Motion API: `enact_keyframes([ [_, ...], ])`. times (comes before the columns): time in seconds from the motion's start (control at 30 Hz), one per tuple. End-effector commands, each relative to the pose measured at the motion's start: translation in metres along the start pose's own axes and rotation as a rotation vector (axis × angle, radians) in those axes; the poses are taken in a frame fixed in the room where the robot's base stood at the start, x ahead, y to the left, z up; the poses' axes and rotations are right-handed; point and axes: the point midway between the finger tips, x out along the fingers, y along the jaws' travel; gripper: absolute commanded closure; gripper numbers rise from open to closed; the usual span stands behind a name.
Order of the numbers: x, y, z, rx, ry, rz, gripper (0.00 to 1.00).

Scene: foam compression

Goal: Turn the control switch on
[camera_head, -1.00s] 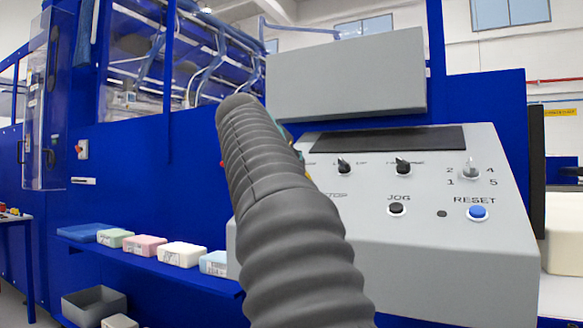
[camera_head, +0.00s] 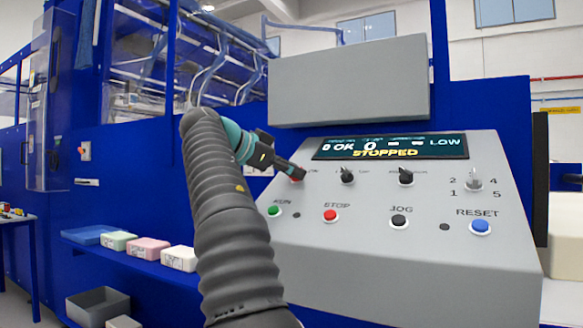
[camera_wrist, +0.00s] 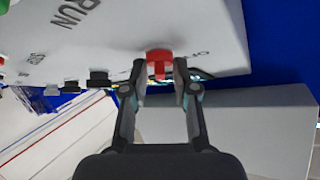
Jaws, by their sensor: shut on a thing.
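The control switch (camera_wrist: 159,58) is a red knob at the upper left of the sloping grey control panel (camera_head: 420,260). In the wrist view my gripper (camera_wrist: 160,75) has a finger on each side of the red knob and is shut on it. In the head view my gripper (camera_head: 296,172) reaches the panel from the left, and its tips hide most of the knob. The panel's display (camera_head: 390,146) is lit and reads "STOPPED" and "LOW".
Green RUN (camera_head: 274,211), red STOP (camera_head: 330,216), black JOG (camera_head: 399,221) and blue RESET (camera_head: 480,227) buttons sit on the panel. More knobs (camera_head: 347,175) lie right of my gripper. Foam blocks (camera_head: 148,249) stand on a blue shelf at left.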

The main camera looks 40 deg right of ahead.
Motion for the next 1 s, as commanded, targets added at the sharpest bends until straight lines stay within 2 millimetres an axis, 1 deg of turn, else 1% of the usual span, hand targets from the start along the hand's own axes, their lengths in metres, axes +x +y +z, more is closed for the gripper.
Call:
enact_keyframes([
  [0.3, 0.0007, -0.0007, 0.0018, 0.051, -0.002, 0.051, 1.00],
  [0.87, 0.0010, -0.0001, 0.0020, 0.061, -0.003, 0.063, 1.00],
  [0.9, 0.0010, -0.0001, 0.0020, 0.061, -0.002, 0.062, 0.65],
  [1.0, 0.0009, -0.0002, 0.0016, 0.061, -0.002, 0.062, 0.65],
])
